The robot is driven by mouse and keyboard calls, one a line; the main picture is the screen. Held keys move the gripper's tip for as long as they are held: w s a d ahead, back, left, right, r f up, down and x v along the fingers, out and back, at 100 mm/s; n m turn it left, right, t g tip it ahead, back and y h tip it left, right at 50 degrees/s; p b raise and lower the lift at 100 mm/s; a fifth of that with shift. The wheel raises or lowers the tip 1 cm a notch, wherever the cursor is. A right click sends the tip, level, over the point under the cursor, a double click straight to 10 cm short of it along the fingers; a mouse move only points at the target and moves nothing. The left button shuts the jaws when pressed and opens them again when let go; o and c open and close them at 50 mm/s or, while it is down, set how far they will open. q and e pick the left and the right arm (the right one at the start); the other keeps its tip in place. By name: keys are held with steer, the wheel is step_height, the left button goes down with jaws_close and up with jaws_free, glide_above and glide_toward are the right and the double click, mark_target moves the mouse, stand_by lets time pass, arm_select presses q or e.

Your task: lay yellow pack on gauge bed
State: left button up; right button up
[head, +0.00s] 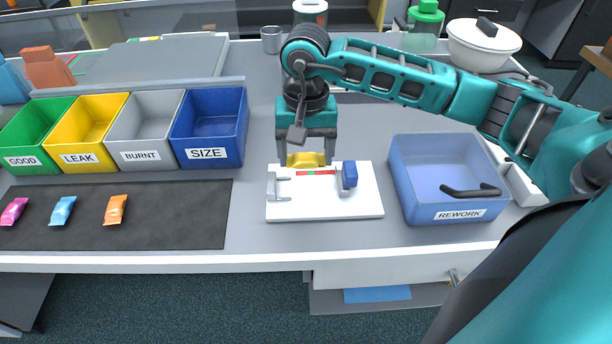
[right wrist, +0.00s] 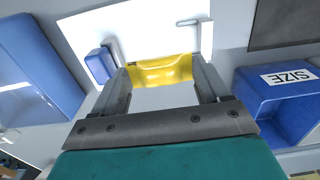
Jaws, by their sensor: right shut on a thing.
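The yellow pack (head: 306,159) is between the fingers of my right gripper (head: 307,160), at the back edge of the white gauge (head: 350,205). In the right wrist view the yellow pack (right wrist: 160,71) spans the gap between both fingertips, and the gripper (right wrist: 158,75) is shut on it. The gauge plate (right wrist: 140,28) lies beyond the pack there. I cannot tell whether the pack touches the plate. My left gripper is not in view.
Bins marked GOOD (head: 35,140), LEAK (head: 88,135), BURNT (head: 145,133) and SIZE (head: 210,130) stand at left. A dark mat (head: 170,215) holds pink, blue and orange packs. The blue REWORK tray (head: 425,205) stands right of the gauge.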

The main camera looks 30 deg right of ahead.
mark_target(306, 189)
step_height(306, 189, down, 7)
steer(key=shift+r, duration=0.1)
stand_by(0.3)
steer(key=shift+f+b, duration=0.2)
steer(key=shift+b, duration=0.1)
steer(key=o, duration=1)
steer(key=shift+r+p, duration=0.3)
steer(key=shift+r, duration=0.15)
step_height(306, 189, up, 12)
steer(key=shift+f, duration=0.2)
